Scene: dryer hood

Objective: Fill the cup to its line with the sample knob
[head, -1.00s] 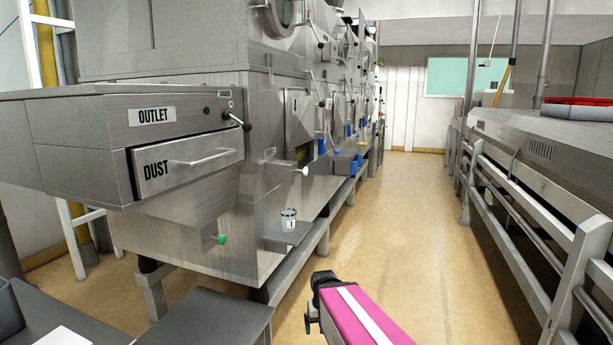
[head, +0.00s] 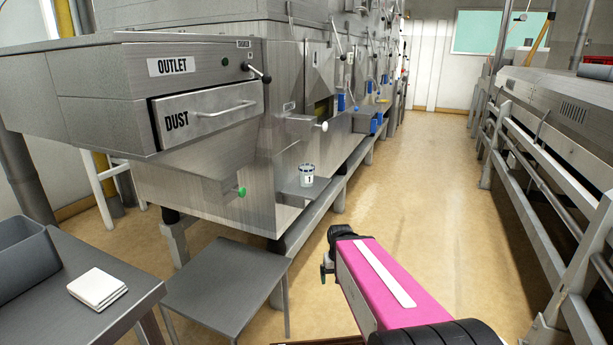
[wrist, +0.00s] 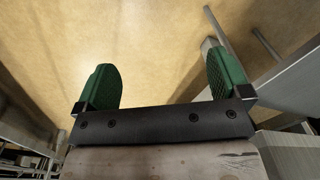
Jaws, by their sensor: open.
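A small clear cup with a dark rim and a label marked 1 (head: 306,176) stands upright on a grey ledge (head: 303,190) on the front of the metal machine. Its line and contents are too small to tell. A white knob (head: 323,126) sticks out above the cup, and a green knob (head: 241,191) sticks out lower to the left. I cannot read which is the sample knob. My gripper (head: 327,264) is low over the floor, right of and nearer than the cup, apart from everything. In the wrist view its green fingers (wrist: 162,75) are spread and empty.
A grey stool (head: 225,285) stands before the machine. At left a table holds a grey bin (head: 25,260) and white folded cloths (head: 97,287). The DUST drawer (head: 205,112) overhangs at left. A railing (head: 545,205) runs along the right. The aisle floor (head: 420,190) is clear.

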